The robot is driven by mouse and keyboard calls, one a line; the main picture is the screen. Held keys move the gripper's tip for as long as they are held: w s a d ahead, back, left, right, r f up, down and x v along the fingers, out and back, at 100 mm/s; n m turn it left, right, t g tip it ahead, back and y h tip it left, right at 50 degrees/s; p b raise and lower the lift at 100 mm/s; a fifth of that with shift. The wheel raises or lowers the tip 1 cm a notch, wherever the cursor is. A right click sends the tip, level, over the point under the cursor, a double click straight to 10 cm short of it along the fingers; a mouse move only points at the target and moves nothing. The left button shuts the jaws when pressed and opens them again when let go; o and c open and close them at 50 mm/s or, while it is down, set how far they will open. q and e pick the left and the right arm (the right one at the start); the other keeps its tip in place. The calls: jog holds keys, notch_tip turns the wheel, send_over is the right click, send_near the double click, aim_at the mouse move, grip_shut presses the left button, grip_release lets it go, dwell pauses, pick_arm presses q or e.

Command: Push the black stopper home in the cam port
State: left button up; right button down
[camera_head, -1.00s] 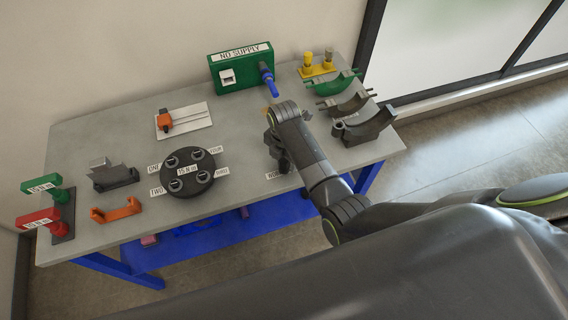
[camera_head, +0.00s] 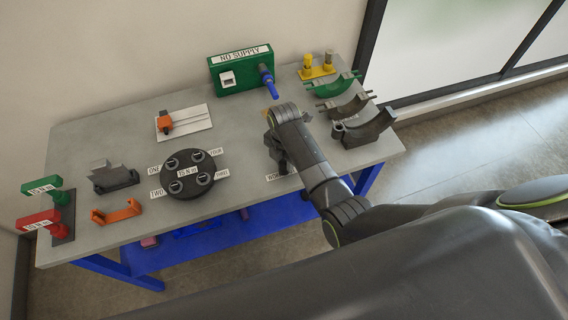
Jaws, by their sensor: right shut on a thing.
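My right gripper (camera_head: 279,160) is over the front middle of the grey workbench (camera_head: 110,236), pointing down beside a partly covered white label. Its wrist hides most of the jaws. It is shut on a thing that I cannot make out. I cannot pick out the black stopper or the cam port for certain. A green box (camera_head: 241,82) marked NO SUPPLY stands at the back edge, with a blue lever fitting (camera_head: 268,82) on its right end, beyond my wrist. My left gripper is not in view.
Left of my gripper lies a round black plate (camera_head: 189,188) with several sockets. Dark, grey and green curved pieces (camera_head: 366,127) and a yellow stand (camera_head: 318,70) are at the right. An orange bracket (camera_head: 117,211) and red and green handles (camera_head: 40,219) are at the left.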

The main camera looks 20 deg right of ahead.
jog(key=shift+r+p, duration=0.65)
jog(key=shift+r, duration=1.65)
